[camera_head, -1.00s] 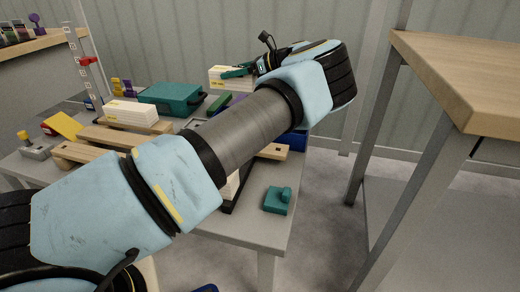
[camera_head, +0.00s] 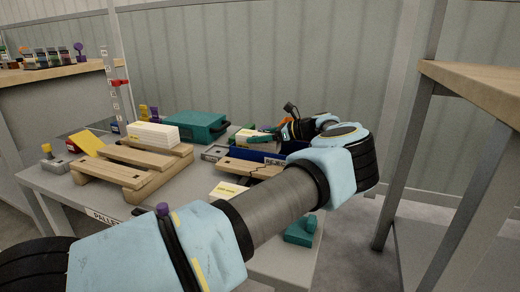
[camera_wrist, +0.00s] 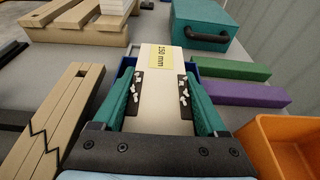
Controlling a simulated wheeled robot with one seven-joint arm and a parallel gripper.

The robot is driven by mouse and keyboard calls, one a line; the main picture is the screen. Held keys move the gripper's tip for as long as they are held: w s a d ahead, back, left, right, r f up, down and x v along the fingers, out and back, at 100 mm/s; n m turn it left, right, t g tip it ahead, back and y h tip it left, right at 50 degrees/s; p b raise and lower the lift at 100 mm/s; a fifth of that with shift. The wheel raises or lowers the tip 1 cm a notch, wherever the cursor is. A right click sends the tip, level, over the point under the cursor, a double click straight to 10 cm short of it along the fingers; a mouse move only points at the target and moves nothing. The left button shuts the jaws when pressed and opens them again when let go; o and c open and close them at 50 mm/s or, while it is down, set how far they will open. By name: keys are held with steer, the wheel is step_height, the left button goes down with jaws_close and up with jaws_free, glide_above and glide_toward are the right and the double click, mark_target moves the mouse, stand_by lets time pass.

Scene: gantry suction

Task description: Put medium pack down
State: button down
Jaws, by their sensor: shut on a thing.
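The medium pack (camera_wrist: 155,98) is a pale block with a yellow label reading 150 mm. My gripper (camera_wrist: 158,82) is shut on it, with a teal finger along each long side. In the head view my gripper (camera_head: 262,139) holds the pack (camera_head: 246,138) at or just above the blue bin marked REJECT (camera_head: 276,161). Blue bin edges (camera_wrist: 188,62) show on both sides of the pack in the wrist view. I cannot tell whether the pack touches the bin. Its underside is hidden.
A wooden pallet (camera_head: 118,178) carries a white pack (camera_head: 153,133). Behind are a teal case (camera_head: 190,126) and purple (camera_wrist: 230,94) and green (camera_wrist: 228,70) bars. A cracked pallet (camera_wrist: 45,128) is close left. An orange bin (camera_wrist: 275,145) is close right. Another labelled pack (camera_head: 226,189) lies nearer.

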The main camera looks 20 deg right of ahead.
mark_target(259, 145)
step_height(259, 145, down, 3)
steer(key=shift+f+b, duration=0.2)
steer(key=shift+b, duration=0.25)
jaws_free()
steer(key=p+v, duration=0.2)
steer(key=v, duration=1)
